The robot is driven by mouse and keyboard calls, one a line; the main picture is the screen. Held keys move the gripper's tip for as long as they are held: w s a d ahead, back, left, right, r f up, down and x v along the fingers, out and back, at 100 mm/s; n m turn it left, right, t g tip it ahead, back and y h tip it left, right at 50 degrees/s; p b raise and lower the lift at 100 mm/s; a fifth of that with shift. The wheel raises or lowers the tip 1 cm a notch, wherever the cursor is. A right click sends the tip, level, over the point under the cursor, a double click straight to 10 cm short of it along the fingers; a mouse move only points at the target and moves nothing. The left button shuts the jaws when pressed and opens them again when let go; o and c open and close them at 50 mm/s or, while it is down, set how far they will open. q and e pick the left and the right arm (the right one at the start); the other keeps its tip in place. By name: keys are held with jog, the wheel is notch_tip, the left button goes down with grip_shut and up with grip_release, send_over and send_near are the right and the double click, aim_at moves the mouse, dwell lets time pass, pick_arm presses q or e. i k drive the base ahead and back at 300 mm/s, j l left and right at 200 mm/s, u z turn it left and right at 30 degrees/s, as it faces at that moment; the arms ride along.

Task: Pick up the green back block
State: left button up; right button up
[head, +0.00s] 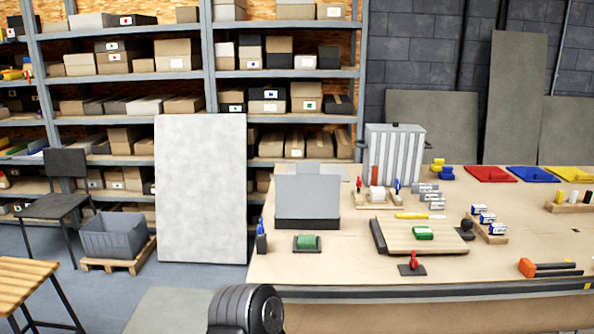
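Two green items show on the workbench. A green block (423,232) lies on the light wooden board (450,244), right of the middle of the view. A green piece (307,242) lies in a small dark holder (296,250) near the bench's left front part. The block on the board lies slightly farther back; I cannot tell for certain which one is the back block. Neither green item is touched by anything of mine. Neither of my grippers is in view.
The workbench (350,265) also bears a grey panel on a black base (307,200), a small red-handled item (412,263), an orange-and-black tool (550,268) and red, blue and yellow pieces at the back. A tall grey slab (200,190) stands left of the bench.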

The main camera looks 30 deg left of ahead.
aim_at(424, 233)
jog(key=u, duration=0.9)
jog(key=z, duration=1.2)
jog(key=i+l, duration=0.9)
jog(key=i, duration=0.1)
